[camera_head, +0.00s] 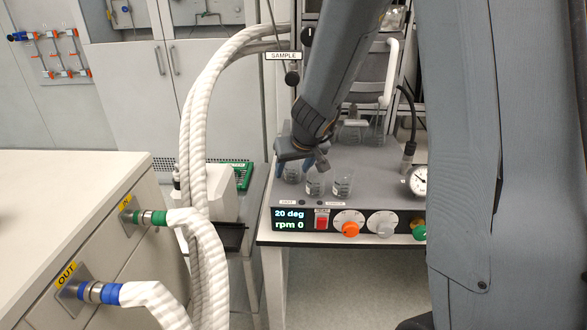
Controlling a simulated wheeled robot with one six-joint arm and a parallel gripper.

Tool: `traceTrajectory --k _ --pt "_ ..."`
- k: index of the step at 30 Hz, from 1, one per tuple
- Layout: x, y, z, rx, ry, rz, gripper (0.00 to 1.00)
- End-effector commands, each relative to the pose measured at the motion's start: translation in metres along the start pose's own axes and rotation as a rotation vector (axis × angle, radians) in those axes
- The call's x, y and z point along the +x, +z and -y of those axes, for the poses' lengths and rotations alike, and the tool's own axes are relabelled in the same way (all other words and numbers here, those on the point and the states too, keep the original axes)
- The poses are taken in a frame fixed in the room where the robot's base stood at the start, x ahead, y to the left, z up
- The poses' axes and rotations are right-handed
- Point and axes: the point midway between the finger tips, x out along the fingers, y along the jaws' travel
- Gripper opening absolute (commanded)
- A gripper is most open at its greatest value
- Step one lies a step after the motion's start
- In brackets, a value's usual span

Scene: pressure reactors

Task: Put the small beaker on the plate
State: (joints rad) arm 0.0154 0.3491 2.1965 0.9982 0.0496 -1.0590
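Several clear glass beakers with dark markings stand at the front left of a grey plate device (395,170). A small beaker (315,186) is directly below my gripper; another beaker (343,183) is just right of it, and a third (292,174) is behind to the left, partly covered by my gripper.
The device's front panel (345,222) shows 20 deg and rpm 0, with knobs and a red switch. A gauge (419,180) sits at its right. Thick white hoses (195,130) rise at the left. A white cabinet (60,215) fills the lower left.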

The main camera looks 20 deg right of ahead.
Motion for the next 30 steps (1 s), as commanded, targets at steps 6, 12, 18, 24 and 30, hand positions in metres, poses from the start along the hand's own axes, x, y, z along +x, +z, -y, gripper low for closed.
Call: traceTrajectory --k 6,12,18,24,30 --pt "0.0 0.0 0.0 0.0 0.0 0.0 0.55" --pt "-0.007 -0.003 0.0 0.0 0.0 -0.001 0.55" --pt "-0.042 -0.003 0.0 -0.001 0.001 -0.001 0.55" --pt "-0.08 -0.003 0.0 -0.002 0.0 -0.002 0.55" --pt "-0.109 -0.003 0.0 0.0 0.0 -0.001 0.55"
